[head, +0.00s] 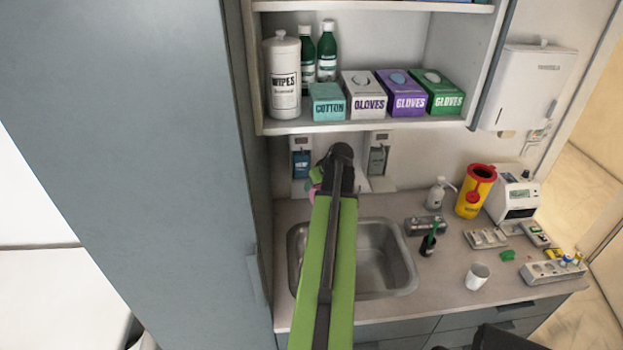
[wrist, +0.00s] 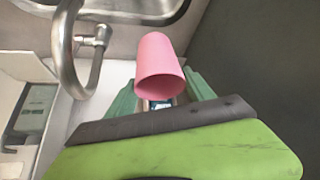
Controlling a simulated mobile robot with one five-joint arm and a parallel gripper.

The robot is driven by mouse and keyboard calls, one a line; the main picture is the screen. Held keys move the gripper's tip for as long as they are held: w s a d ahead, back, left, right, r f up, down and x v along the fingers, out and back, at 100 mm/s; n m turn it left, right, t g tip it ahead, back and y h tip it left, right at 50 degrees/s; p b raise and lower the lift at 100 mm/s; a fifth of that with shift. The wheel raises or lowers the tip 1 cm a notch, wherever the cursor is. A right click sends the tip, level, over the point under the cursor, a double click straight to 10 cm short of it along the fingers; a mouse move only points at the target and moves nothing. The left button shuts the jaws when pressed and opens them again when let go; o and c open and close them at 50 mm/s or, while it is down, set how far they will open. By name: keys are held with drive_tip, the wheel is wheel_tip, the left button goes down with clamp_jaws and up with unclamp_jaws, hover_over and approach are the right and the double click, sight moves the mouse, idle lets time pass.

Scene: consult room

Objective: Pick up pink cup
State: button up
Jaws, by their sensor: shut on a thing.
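The pink cup (wrist: 160,62) is between the two green fingers of my gripper (wrist: 161,84) in the wrist view, with its wide open mouth facing the camera. My gripper is shut on it. In the head view only a small pink sliver of the cup (head: 311,194) shows left of my arm, beside a bit of my gripper (head: 316,176). My green arm hides the rest. The cup is near the back wall, behind the sink's left part; I cannot tell whether it touches the counter.
The steel sink (head: 395,262) lies under my arm, and the tap (wrist: 92,42) is close to the cup. Wall dispensers (head: 301,163) and a loaded shelf (head: 375,124) are behind and above. A tall grey cabinet (head: 150,130) stands left. A white cup (head: 477,277) is on the right counter.

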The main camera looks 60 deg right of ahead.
drive_tip(key=shift+s+a, duration=0.5)
drive_tip(key=shift+s, duration=0.3)
drive_tip(key=shift+s+a, duration=0.5)
drive_tip(key=shift+s, duration=0.35)
drive_tip(key=shift+s+a, duration=0.5)
drive_tip(key=shift+s, duration=0.3)
